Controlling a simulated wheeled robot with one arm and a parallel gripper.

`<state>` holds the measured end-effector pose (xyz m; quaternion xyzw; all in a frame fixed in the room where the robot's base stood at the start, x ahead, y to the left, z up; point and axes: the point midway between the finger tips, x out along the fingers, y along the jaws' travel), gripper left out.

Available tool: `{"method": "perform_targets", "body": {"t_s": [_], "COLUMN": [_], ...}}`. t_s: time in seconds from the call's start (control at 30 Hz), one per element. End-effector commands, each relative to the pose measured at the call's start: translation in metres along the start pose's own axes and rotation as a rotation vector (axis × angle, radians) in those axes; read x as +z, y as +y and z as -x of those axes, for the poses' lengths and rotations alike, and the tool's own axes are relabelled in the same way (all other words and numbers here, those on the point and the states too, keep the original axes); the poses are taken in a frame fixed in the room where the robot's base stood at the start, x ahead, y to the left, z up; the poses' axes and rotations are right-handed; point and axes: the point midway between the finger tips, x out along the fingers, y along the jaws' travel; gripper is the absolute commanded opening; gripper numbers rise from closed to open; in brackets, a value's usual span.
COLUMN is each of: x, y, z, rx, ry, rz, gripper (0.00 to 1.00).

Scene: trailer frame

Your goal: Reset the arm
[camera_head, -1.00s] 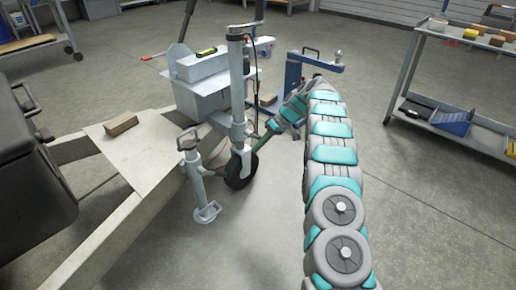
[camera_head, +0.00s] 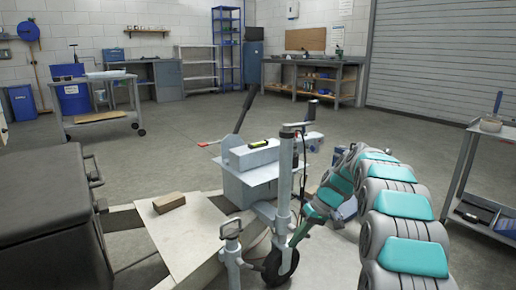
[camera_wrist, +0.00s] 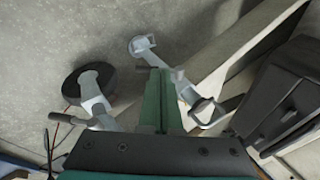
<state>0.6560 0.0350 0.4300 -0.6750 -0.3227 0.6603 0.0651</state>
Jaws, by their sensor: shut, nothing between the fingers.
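My gripper shows in the wrist view (camera_wrist: 158,85) as two dark green fingers pressed together, with nothing between them. It points down past the trailer's jockey wheel (camera_wrist: 85,85) on the left and a prop stand (camera_wrist: 203,112) on the right. In the head view my grey and teal arm curves in from the right. Its green end (camera_head: 300,233) is partly hidden behind the upright jack post (camera_head: 284,185), close above the jockey wheel (camera_head: 281,266). I cannot tell whether it touches the post.
The trailer frame (camera_head: 185,240) carries a wooden block (camera_head: 169,202) and a grey coupling housing (camera_head: 250,185). A black box (camera_head: 50,220) stands at left. A shelf cart (camera_head: 460,165) stands at right.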

Motion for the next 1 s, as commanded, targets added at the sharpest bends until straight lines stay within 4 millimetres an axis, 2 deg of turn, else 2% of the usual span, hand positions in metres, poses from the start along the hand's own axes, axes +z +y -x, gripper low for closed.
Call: {"method": "perform_targets", "body": {"t_s": [0.03,0.2,0.5,0.8,1.0], "x": [0.011,0.049,0.131,0.224,0.289], "y": [-0.013,-0.047,-0.097,-0.132,-0.146], "z": [0.005,0.017,0.029,0.033,0.031], "rx": [0.012,0.06,0.156,0.268,0.349], "ry": [-0.011,-0.047,-0.104,-0.147,-0.162], "rz": [-0.012,-0.065,-0.158,-0.243,-0.297], "gripper": [0.0,0.0,0.0,0.0,0.0]}}
